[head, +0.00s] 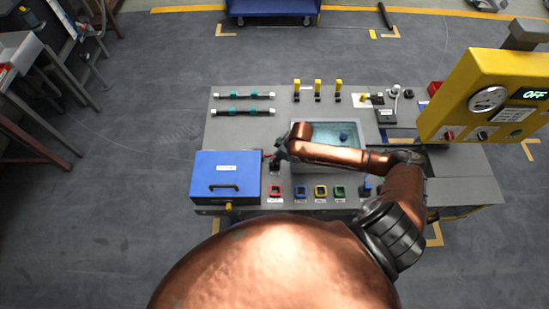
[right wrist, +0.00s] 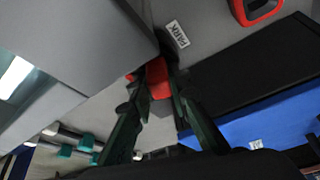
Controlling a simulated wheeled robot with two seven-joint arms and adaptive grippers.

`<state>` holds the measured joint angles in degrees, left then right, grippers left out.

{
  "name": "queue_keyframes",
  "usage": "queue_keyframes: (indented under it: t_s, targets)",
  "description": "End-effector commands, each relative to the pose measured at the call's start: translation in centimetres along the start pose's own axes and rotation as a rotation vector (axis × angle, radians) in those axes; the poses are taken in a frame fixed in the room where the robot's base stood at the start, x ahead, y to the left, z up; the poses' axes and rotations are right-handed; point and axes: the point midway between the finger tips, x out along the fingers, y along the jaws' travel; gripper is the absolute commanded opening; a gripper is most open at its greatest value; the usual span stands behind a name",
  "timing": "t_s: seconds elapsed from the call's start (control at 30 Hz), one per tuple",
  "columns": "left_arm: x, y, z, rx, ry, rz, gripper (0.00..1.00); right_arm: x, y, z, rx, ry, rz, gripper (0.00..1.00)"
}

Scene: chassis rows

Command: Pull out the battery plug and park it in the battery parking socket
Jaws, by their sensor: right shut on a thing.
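My right gripper (head: 281,154) reaches in from the right over the bench, just right of the blue battery box (head: 226,171). In the right wrist view its fingers (right wrist: 155,95) are shut on a red piece, which I take to be the battery plug (right wrist: 158,80). A PARK label (right wrist: 177,33) lies on the grey panel just past the fingertips. A small dark block (head: 274,166), perhaps the parking socket, shows below the gripper in the head view. The fingers hide the plug's lower end, so I cannot tell whether it is seated. My left gripper is not in view.
A recessed tray (head: 352,130) lies under my right forearm. A yellow control box reading OFF (head: 490,95) stands at the right.

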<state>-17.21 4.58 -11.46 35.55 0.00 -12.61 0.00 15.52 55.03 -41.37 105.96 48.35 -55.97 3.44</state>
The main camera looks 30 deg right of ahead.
Motion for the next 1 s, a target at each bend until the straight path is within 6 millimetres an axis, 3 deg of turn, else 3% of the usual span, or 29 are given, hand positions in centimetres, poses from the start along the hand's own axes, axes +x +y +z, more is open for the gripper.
queue_keyframes:
  t_s: [0.1,0.13,0.4,0.77,1.0]
  targets:
    - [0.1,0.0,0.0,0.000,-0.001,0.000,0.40,0.3,0.0,0.1,0.000,0.000,0.000,0.00]
    - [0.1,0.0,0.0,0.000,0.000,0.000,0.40,0.3,0.0,0.1,0.000,0.000,0.000,0.17]
    - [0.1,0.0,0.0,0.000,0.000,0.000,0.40,0.3,0.0,0.1,0.000,0.000,0.000,0.36]
    - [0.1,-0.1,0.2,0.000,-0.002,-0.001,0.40,-0.1,0.1,0.2,0.000,-0.001,0.001,0.37]
    - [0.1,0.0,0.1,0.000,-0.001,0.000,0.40,-4.0,0.2,0.2,-0.003,-0.001,0.004,0.37]
